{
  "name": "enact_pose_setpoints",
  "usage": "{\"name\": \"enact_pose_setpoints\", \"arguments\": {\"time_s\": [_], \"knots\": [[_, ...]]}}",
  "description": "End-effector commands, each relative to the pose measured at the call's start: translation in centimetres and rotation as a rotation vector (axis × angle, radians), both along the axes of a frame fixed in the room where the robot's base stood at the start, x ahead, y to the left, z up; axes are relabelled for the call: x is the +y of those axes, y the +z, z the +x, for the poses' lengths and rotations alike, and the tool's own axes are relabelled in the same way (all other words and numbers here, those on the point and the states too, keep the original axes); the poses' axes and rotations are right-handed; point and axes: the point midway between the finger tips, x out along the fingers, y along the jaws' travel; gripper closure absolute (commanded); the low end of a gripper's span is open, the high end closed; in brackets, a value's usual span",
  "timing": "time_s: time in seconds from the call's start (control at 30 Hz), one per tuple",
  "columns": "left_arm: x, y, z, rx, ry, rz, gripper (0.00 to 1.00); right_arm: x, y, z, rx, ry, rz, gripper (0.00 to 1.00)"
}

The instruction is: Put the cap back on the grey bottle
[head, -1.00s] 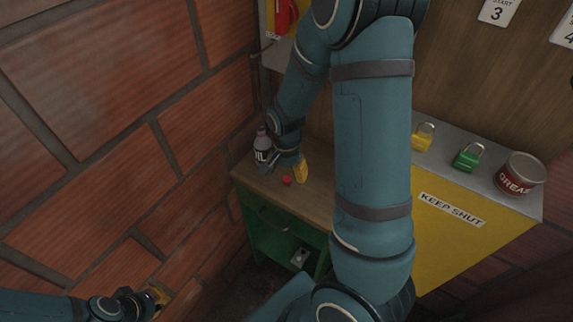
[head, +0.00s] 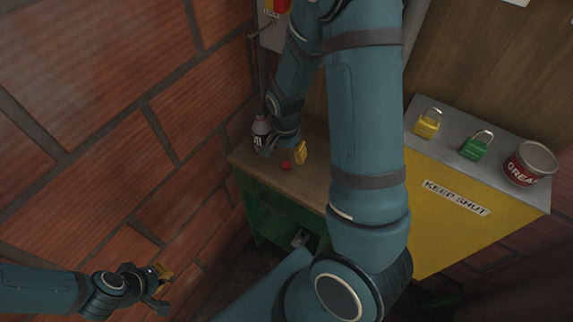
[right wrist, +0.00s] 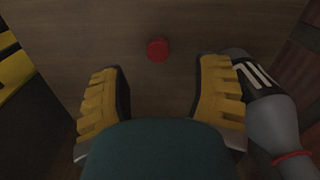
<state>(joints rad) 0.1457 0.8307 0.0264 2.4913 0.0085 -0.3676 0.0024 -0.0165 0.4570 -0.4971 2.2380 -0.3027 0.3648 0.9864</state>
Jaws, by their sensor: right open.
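The grey bottle (head: 260,127) stands on the small wooden-topped cabinet by the brick wall; it also shows at the right of the right wrist view (right wrist: 272,122), with a dark label and a red ring at its neck. The red cap (head: 286,165) lies on the cabinet top and shows ahead of the fingers in the right wrist view (right wrist: 157,50). My right gripper (head: 284,151) is open and empty above the top, beside the bottle; I cannot tell whether a finger touches it. My left gripper (head: 160,286) is spread open and empty, low by the wall.
The cabinet top (head: 315,190) is bare on its right part. A yellow box (head: 440,235) marked KEEP SHUT stands to the right. It bears a yellow padlock (head: 427,125), a green padlock (head: 475,148) and a grease can (head: 528,165). The brick wall (head: 90,120) closes the left side.

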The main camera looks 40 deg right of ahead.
Motion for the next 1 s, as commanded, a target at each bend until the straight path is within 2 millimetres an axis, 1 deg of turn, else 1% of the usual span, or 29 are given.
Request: {"name": "enact_pose_setpoints", "arguments": {"time_s": [0.23, 0.3, 0.37, 0.6, 0.7, 1.0], "knots": [[0.0, 0.0, 0.0, 0.0, 0.0, 0.0, 1.0, 0.0, -0.1, 0.0, -0.001, 0.0, 0.0, 0.37], [0.0, 0.0, 0.0, 0.0, 0.0, 0.0, 1.0, 0.0, -0.4, 0.0, 0.001, 0.0, 0.0, 0.37], [0.0, -0.1, 0.0, 0.0, 0.0, 0.0, 1.0, -0.1, -1.0, -0.1, 0.003, 0.0, 0.0, 0.37], [0.0, -0.5, 0.0, 0.0, 0.0, 0.001, 1.0, -0.2, -4.4, -0.2, 0.003, 0.0, 0.001, 0.37], [0.0, -0.6, 0.0, 0.0, 0.0, 0.001, 1.0, -0.2, -5.1, -0.2, 0.001, 0.0, 0.0, 0.37], [0.0, -0.6, 0.0, 0.0, 0.0, 0.001, 1.0, -0.2, -5.2, -0.2, -0.001, 0.001, 0.0, 0.37]]}}
